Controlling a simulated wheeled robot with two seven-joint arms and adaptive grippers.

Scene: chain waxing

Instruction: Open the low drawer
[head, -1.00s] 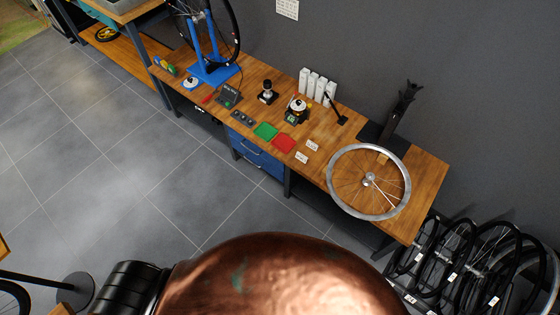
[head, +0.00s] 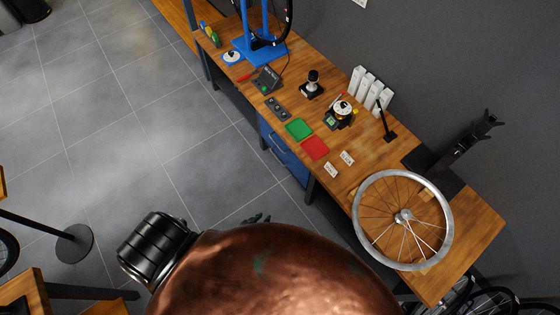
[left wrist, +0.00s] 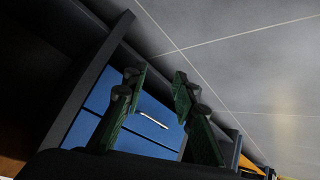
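The blue drawer unit (head: 285,152) stands under the workbench, partly hidden by the bench top in the head view. In the left wrist view its blue fronts (left wrist: 100,103) show tilted, with a light bar handle (left wrist: 153,121). The fronts look shut; I cannot tell which drawer that handle belongs to. My left gripper (head: 256,218) shows as dark fingertips just above my copper-coloured body, apart from the drawers. In the left wrist view my left gripper (left wrist: 158,86) is open and empty, its fingers spread before the blue fronts. My right gripper is not in view.
The wooden workbench (head: 465,212) carries a wheel rim (head: 447,240), a green tray (head: 299,129), a red tray (head: 315,148) and tools. Dark bench legs (head: 310,188) flank the drawers. The grey tiled floor (head: 130,120) in front is clear. A round stand base (head: 75,244) stands at left.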

